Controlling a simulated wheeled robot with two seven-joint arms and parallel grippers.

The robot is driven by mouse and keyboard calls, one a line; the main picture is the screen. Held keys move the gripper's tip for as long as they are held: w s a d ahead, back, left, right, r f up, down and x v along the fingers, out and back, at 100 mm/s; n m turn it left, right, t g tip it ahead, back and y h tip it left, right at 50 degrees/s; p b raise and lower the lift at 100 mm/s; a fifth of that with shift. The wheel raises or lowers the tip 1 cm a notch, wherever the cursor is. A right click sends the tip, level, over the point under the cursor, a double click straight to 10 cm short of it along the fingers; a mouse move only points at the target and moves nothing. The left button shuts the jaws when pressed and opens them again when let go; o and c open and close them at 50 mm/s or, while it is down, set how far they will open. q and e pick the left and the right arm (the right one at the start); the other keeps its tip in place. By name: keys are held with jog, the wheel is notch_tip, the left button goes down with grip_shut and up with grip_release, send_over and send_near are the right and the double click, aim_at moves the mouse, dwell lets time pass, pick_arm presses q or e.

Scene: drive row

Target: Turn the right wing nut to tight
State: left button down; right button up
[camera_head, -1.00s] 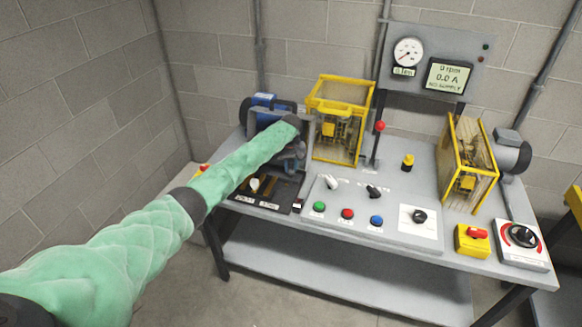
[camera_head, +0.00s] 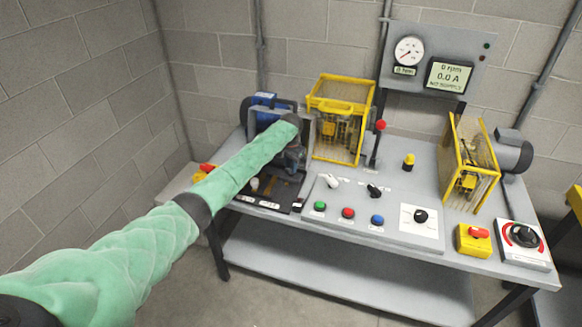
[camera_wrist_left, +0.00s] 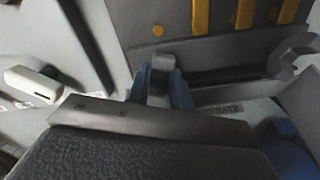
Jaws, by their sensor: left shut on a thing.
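My left gripper (camera_wrist_left: 162,88) has its two blue fingers closed around a small grey tab, which looks like the right wing nut (camera_wrist_left: 163,62), in the left wrist view. The fingers hide most of the nut, so I cannot tell how tight it is. In the head view my green-sleeved left arm reaches to the left end of the bench, beside the blue motor (camera_head: 264,101). The sleeve and wrist hide the fingers and the nut there. My right gripper is in neither view.
A dark tray (camera_head: 283,196) with tools lies in front of the motor; a grey spanner (camera_wrist_left: 294,54) shows in the wrist view.

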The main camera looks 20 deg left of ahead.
aim_at(290, 167)
pick_arm(q)
jog(key=shift+m, duration=0.7)
jog(key=c, duration=1.2)
grip_release()
jog(key=shift+c, duration=0.2)
jog(key=shift+r, duration=0.2)
jog(key=shift+r+b, duration=0.35)
jog(key=shift+b, duration=0.1)
notch_tip(290, 167, up, 5)
jog(key=shift+a+f+b, duration=0.1)
jog(key=shift+b, duration=0.85)
jog(key=shift+r, duration=0.95)
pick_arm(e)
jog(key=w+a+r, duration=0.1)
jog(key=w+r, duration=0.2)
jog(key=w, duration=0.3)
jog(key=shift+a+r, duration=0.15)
